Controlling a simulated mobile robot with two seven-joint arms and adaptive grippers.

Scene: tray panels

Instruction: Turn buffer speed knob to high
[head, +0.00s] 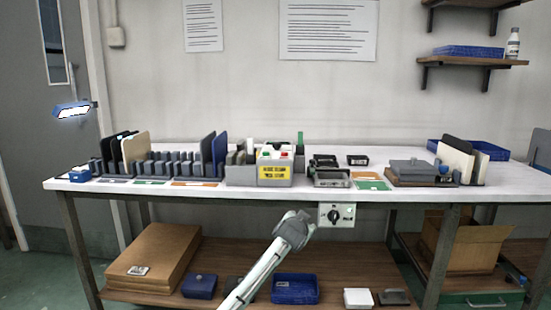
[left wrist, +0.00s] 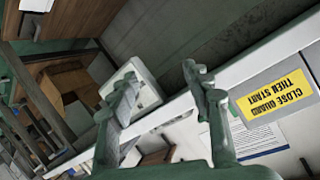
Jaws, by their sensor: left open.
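The buffer speed knob (head: 334,215) is a dark round dial on a white panel (head: 350,209) hung under the table's front edge. The marks around it are too small to read. My left gripper (head: 304,215) is just left of the panel in the head view, with a gap to the knob. In the left wrist view the open fingers (left wrist: 160,85) are empty, and the white panel (left wrist: 143,73) shows behind one finger. The knob is hidden there. My right gripper is in neither view.
The table's front edge (head: 270,194) runs just above my left gripper. A grey box with a yellow label (head: 274,172) stands on the table above it. A lower shelf below holds a blue tray (head: 295,289) and cartons. The space in front of the panel looks clear.

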